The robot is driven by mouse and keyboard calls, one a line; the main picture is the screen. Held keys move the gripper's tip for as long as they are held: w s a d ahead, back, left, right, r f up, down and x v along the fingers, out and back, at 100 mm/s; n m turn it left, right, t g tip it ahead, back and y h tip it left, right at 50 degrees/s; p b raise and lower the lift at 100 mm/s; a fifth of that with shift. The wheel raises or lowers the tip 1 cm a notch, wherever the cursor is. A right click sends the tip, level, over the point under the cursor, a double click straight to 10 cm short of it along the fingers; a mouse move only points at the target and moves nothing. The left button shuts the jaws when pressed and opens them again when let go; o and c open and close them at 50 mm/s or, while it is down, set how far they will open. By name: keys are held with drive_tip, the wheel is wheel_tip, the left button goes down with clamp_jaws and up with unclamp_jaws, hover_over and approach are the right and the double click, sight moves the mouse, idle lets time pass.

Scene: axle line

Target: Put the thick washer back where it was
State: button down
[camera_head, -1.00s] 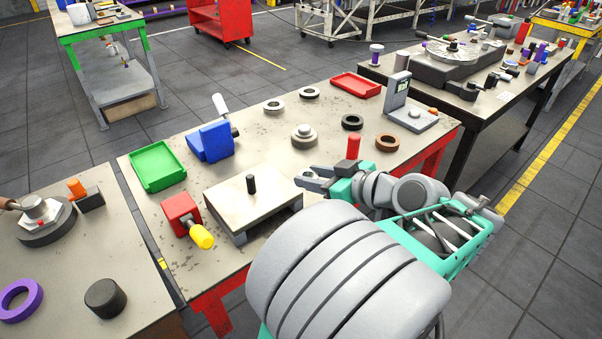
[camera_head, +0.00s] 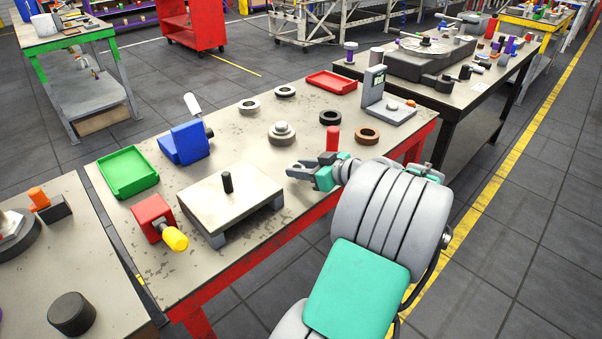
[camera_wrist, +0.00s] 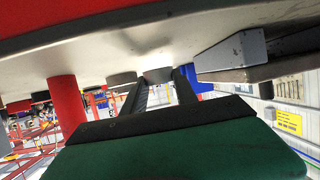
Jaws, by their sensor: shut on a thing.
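My gripper (camera_head: 292,170) is low over the near right part of the red-framed table (camera_head: 330,194), right of the raised plate. In the wrist view its two dark fingers (camera_wrist: 160,80) reach forward. A small grey round piece (camera_wrist: 157,76) shows between the fingertips, and I take it for the thick washer. Its hole and full outline are hidden. In the head view the held piece is too small to make out.
A raised plate with a black peg (camera_head: 227,182) is left of my gripper. A red cylinder (camera_head: 333,138) stands close behind it. A stepped grey hub (camera_head: 281,137), grey rings (camera_head: 243,108), a black ring (camera_head: 323,120) and a brown ring (camera_head: 358,137) lie farther back.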

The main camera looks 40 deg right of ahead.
drive_tip(key=shift+f, duration=0.8)
drive_tip(key=shift+f, duration=0.25)
drive_tip(key=c, duration=1)
unclamp_jaws()
drive_tip(key=shift+r, duration=0.1)
drive_tip(key=shift+o, duration=0.2)
